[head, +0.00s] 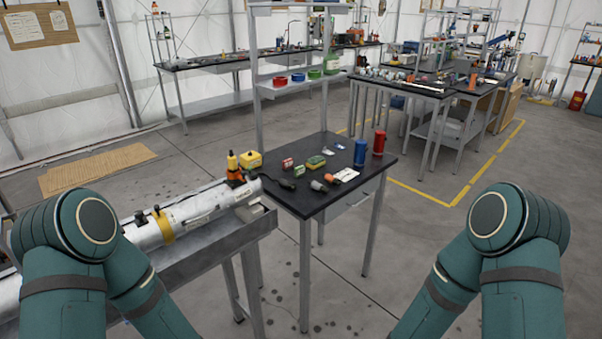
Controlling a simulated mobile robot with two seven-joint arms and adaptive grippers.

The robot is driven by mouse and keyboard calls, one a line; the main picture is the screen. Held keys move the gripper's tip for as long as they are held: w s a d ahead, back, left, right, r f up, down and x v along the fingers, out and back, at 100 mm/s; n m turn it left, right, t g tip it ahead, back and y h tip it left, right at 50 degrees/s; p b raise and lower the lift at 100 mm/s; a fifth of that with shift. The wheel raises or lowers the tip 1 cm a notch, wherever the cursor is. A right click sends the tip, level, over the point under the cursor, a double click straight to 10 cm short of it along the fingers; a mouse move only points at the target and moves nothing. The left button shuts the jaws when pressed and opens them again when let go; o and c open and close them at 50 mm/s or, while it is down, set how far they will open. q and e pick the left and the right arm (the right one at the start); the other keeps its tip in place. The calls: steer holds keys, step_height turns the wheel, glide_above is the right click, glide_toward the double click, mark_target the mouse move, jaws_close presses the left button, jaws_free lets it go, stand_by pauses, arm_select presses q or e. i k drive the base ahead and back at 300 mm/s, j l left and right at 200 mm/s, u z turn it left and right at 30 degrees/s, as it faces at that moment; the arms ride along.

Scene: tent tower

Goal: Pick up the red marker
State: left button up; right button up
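A small dark-topped table (304,202) stands ahead of me. A red upright cylinder (378,142) stands at its right edge, next to a blue upright cylinder (360,153) of similar shape. The red cylinder is the most marker-like red thing in view, but I cannot tell for sure that it is the red marker. A small red item (288,163) lies near the left middle of the tabletop, too small to identify. My two arms show at the lower left and lower right, well short of the tabletop. Both grippers are out of the picture.
A yellow box (250,161), a yellow-green block (316,161) and a white card (347,175) lie on the table. A long white cylinder (195,212) rests on a grey stand at the left. A workbench (405,87) stands behind. Floor at the right is clear.

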mark_target(287, 164)
steer(key=i+l, duration=1.2)
